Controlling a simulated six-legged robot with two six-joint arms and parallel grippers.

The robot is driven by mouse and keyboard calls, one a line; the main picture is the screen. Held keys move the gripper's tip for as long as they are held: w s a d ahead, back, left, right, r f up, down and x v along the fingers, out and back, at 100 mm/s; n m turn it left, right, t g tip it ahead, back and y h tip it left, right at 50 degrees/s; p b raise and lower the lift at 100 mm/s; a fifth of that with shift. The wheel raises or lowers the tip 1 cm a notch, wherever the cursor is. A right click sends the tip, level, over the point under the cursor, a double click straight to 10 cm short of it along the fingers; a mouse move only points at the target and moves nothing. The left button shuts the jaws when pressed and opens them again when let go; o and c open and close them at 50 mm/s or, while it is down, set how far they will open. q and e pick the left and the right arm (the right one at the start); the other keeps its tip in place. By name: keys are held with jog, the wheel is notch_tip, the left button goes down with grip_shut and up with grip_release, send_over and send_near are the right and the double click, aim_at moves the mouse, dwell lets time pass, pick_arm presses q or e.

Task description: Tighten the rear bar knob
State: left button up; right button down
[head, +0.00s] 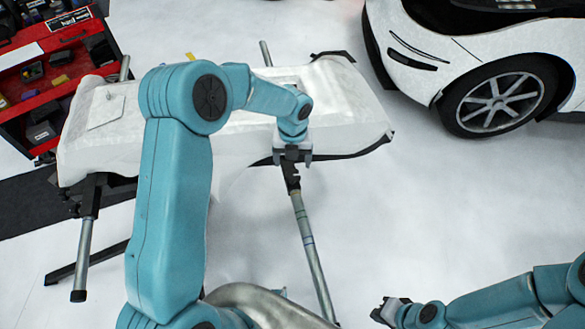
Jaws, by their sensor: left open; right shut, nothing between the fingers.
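A white-covered car panel (240,137) lies across a stand with two long metal bars. The right bar (307,240) runs from behind the panel to the lower middle, with a black clamp (291,179) at the panel's near edge. The left bar (83,245) has a black clamp (89,200) near the panel's left end. I cannot make out a separate knob on either bar. My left gripper (292,158) points down, open, at the panel's near edge just over the right bar's clamp. Its fingers partly hide that spot; contact is unclear. My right gripper (384,313) is shut and empty, low in the view.
A red tool cart (45,75) with several items stands at the upper left. A white car with a dark wheel (492,103) is at the upper right. My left arm hides part of the panel. The white floor (440,210) right of the stand is clear.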

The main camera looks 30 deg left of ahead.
pick_arm(q)
notch_tip(320, 180, up, 10)
jog(key=shift+s+f, duration=0.15)
dwell(0.7)
